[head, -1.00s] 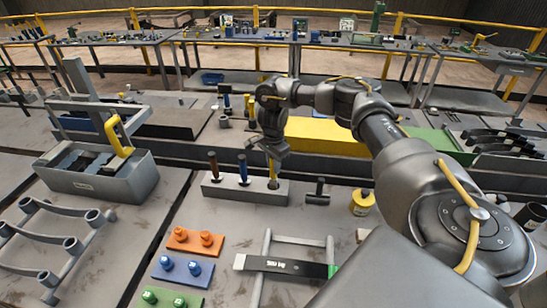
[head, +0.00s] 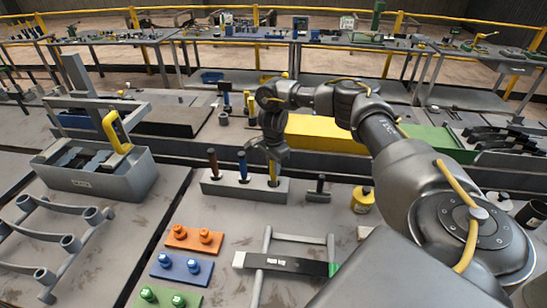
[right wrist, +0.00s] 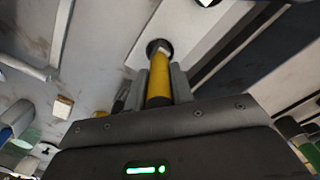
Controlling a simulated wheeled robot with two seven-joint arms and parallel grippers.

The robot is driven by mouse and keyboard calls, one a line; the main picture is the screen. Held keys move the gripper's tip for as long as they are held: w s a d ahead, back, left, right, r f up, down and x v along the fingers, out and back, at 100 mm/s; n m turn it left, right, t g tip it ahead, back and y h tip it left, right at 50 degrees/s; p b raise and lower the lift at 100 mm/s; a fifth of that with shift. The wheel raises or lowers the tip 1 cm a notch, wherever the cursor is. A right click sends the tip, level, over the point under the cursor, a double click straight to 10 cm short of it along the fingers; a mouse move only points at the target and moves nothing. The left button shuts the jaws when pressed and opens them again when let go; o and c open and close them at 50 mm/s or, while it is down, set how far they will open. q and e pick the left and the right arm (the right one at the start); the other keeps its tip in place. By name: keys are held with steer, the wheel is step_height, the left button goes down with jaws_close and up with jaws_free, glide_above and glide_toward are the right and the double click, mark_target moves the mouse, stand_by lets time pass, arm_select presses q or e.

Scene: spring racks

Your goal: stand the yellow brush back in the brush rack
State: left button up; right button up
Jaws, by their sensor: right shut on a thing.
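The brush rack (head: 246,196) is a long grey block on the bench, mid-picture in the head view. A brown-handled brush (head: 212,163) and a blue-handled brush (head: 242,167) stand upright in its left and middle places. The yellow brush (head: 273,172) is at the right-hand place, roughly upright. My right gripper (head: 273,157) is above that place, shut on the yellow handle. In the right wrist view the yellow brush (right wrist: 159,72) runs between the fingers of my right gripper (right wrist: 160,84) to a dark round hole in the rack (right wrist: 185,25). How deep it sits is hidden. My left gripper is out of view.
A black hammer-like tool (head: 318,192) and a yellow tin (head: 362,199) stand right of the rack. Orange (head: 194,238) and blue (head: 181,269) plates with knobs lie in front. A grey toolbox (head: 100,180) is at left.

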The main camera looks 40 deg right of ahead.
steer(key=shift+f+b, duration=0.35)
steer(key=shift+f, duration=0.2)
steer(key=o, duration=1.5)
steer(key=shift+o, duration=0.2)
steer(key=shift+r, duration=0.1)
steer(key=shift+r+p, duration=2.6)
steer(key=shift+r, duration=0.9)
